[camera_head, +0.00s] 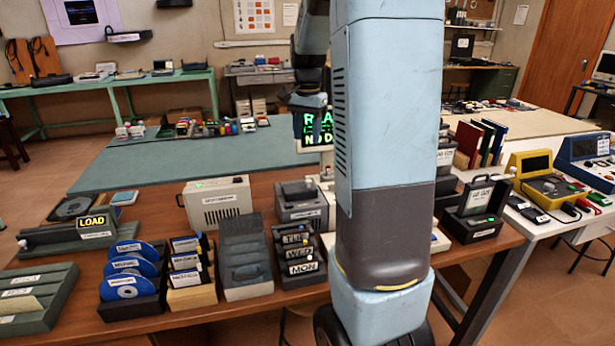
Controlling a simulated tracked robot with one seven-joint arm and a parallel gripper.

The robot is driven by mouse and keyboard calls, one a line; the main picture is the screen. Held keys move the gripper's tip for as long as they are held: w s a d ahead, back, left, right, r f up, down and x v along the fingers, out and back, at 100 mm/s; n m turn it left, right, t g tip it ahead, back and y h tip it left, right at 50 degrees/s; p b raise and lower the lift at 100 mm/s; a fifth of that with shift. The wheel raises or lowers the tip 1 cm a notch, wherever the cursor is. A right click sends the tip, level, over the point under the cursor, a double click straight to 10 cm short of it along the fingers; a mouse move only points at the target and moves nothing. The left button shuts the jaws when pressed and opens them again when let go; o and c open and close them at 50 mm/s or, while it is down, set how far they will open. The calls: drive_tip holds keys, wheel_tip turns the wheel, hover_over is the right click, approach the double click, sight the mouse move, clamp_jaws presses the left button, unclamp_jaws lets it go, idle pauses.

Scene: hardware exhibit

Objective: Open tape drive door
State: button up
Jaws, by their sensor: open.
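No label that I can read names the tape drive. A dark grey box with a labelled front (301,214) stands at the middle of the brown table, and it may be the drive, but I cannot tell. Its door state is not clear. My gripper (307,112) shows small and dark at the end of my arm, above and behind this box, in front of a green-lit sign. It is open, and no object shows in it. My large blue and grey arm link hides the table just right of the box.
A cream vented case (218,205) and a unit with a lit LOAD sign (92,222) stand to the left. Blue discs (127,267), a grey bin (246,262) and day-labelled boxes (301,253) crowd the front edge. A black open case (478,210) stands at right.

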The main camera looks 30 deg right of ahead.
sight(308, 180)
drive_tip(key=f, duration=0.9)
drive_tip(key=d+f, duration=0.1)
drive_tip(key=f, duration=0.4)
drive_tip(key=shift+w+f, duration=0.3)
drive_tip(key=shift+w, duration=0.1)
clamp_jaws()
